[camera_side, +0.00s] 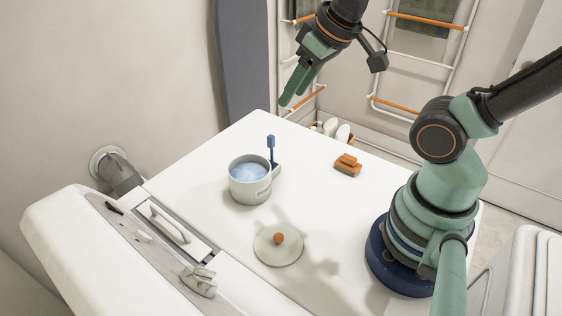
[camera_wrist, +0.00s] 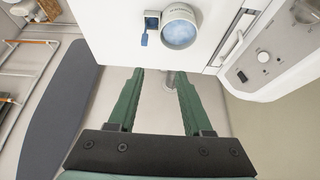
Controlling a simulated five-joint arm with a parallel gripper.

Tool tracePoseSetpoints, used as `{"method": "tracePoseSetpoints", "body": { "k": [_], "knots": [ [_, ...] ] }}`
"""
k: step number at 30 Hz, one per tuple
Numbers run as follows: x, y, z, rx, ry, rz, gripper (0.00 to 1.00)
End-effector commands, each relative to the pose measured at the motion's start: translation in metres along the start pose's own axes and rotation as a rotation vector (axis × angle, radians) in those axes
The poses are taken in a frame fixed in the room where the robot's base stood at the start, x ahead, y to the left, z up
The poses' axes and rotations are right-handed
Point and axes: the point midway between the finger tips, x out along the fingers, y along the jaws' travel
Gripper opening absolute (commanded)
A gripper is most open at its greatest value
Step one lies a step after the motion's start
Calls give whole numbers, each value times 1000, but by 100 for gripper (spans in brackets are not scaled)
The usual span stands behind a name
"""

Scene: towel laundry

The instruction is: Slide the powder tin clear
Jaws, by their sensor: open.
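The powder tin (camera_side: 250,188) is a round, pale grey pot with lettering on its side and light blue powder inside. It stands upright and uncovered on the white top. It also shows in the wrist view (camera_wrist: 180,28), at the top. My gripper (camera_side: 291,98) is open and empty, raised in the air beyond the far edge of the top, well apart from the tin. In the wrist view its two green fingers (camera_wrist: 158,75) are spread, with nothing between them. A blue upright piece (camera_side: 271,150) on a small blue base stands right beside the tin.
A round lid (camera_side: 277,246) with an orange knob lies flat in front of the tin. An orange brush-like block (camera_side: 347,165) lies to the right. A hatch with a handle (camera_side: 172,224) and a control panel (camera_side: 165,262) border the left. The white top (camera_side: 210,165) is clear behind the tin.

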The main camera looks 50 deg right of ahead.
Motion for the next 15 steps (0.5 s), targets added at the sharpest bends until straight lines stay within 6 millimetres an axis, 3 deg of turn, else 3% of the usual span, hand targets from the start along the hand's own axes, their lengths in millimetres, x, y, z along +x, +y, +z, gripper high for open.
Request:
{"method": "tracePoseSetpoints", "body": {
  "k": [1,5,8,15],
  "knots": [
    [0,0,0,0,0,0,50],
    [1,-2,-2,-24,-8,-3,0],
    [6,-9,-7,-109,-38,-15,0],
    [35,-44,-28,-536,-165,-90,0]
  ]
}}
